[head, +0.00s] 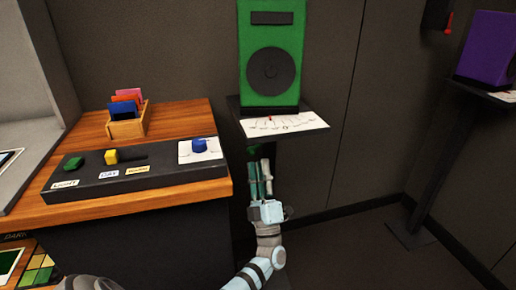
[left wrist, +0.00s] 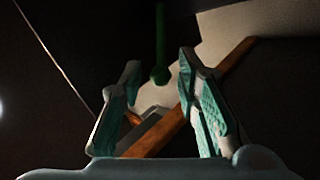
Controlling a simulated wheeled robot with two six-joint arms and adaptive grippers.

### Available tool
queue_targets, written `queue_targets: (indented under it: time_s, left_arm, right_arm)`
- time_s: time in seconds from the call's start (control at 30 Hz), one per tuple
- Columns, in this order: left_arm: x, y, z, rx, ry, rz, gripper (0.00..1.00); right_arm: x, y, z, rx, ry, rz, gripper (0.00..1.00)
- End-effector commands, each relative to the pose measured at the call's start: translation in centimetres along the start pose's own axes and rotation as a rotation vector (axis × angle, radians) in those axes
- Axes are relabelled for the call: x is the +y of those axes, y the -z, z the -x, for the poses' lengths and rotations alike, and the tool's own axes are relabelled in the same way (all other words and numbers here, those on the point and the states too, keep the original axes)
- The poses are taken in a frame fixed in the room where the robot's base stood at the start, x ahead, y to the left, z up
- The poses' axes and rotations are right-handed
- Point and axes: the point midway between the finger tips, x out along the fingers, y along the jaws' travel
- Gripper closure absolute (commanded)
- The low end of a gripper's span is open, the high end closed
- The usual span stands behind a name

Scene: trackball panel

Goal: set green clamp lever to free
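The green clamp lever shows in the left wrist view as a thin green rod with a round knob (left wrist: 160,74) at its lower end. It hangs from a dark surface above and appears in the gap between my fingertips, apart from both. In the head view a small green bit of the lever (head: 253,150) shows under the shelf (head: 309,139) that carries the green device (head: 271,35). My left gripper (head: 260,169) is open and empty just below that shelf, fingers pointing up. Its contact with the lever cannot be seen. My right gripper is out of view.
A white scale card (head: 286,126) with a red pointer lies on the shelf's front. To the left is a wooden desk (head: 196,114) with a dark control panel (head: 140,181) and a card box (head: 127,127). A purple device (head: 488,47) stands at right. The floor between is clear.

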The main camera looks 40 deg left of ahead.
Motion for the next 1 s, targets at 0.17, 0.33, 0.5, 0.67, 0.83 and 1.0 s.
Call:
queue_targets:
  time_s: [0.17, 0.33, 0.5, 0.67, 0.83, 1.0]
  left_arm:
    - [0.0, 0.0, -4.6, 0.0, -0.002, -0.001, 0.7]
    - [-0.1, -0.1, -6.8, -0.003, 0.0, -0.003, 0.7]
    - [-0.1, -0.1, -7.1, -0.004, 0.0, -0.003, 0.7]
    - [-0.1, -0.1, -7.0, -0.004, 0.0, -0.004, 0.81]
    - [0.0, -0.1, -7.0, -0.004, -0.001, -0.004, 1.0]
    - [0.0, -0.1, -7.0, -0.004, -0.001, -0.004, 1.0]
  right_arm:
    - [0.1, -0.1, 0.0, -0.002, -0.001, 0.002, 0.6]
    - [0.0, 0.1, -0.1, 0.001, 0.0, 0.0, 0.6]
    - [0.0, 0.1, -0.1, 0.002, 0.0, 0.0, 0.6]
    - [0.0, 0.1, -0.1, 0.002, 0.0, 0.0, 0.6]
    - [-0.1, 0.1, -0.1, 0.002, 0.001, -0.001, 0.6]
    - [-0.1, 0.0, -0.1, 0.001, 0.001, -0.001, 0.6]
